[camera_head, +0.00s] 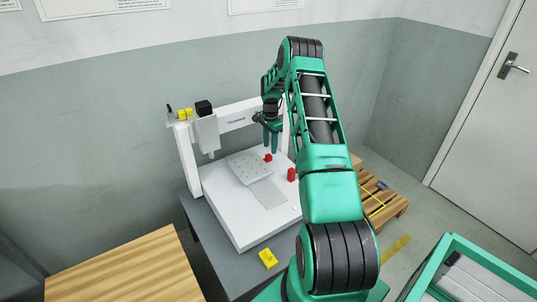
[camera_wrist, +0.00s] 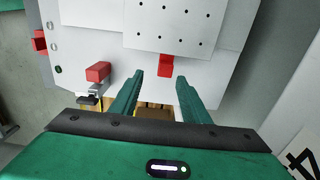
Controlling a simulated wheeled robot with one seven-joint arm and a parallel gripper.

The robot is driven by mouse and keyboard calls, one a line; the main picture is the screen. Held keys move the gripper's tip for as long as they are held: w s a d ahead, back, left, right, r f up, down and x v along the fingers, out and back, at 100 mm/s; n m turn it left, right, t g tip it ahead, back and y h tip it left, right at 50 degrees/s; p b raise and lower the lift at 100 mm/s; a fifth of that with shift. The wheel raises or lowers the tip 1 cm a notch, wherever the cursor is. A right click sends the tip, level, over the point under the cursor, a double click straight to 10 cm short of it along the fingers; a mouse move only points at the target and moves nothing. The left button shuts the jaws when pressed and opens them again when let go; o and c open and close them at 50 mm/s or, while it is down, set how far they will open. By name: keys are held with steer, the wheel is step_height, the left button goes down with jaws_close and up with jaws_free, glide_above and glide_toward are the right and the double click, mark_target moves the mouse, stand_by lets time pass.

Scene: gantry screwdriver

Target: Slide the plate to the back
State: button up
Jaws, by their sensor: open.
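The plate (camera_head: 247,167) is light grey with rows of small holes. It lies on the white bed of the gantry machine, left of my gripper (camera_head: 270,147) in the head view. In the wrist view the plate (camera_wrist: 190,28) is at the top, with a red tab (camera_wrist: 165,66) at its near edge. The red tab also shows in the head view (camera_head: 268,157). My gripper (camera_wrist: 160,78) is open, its two green fingers on either side of the red tab's line. I cannot tell whether the tab is between the fingertips or just beyond them.
The white gantry (camera_head: 239,117) with its screwdriver head (camera_head: 207,133) stands over the bed. A red knob (camera_head: 291,174) is at the bed's right edge. A yellow block (camera_head: 268,258) lies on the grey table. A wooden pallet (camera_head: 395,207) is to the right.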

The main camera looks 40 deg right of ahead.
steer(key=shift+w+r, duration=0.1)
steer(key=shift+r, duration=2.25)
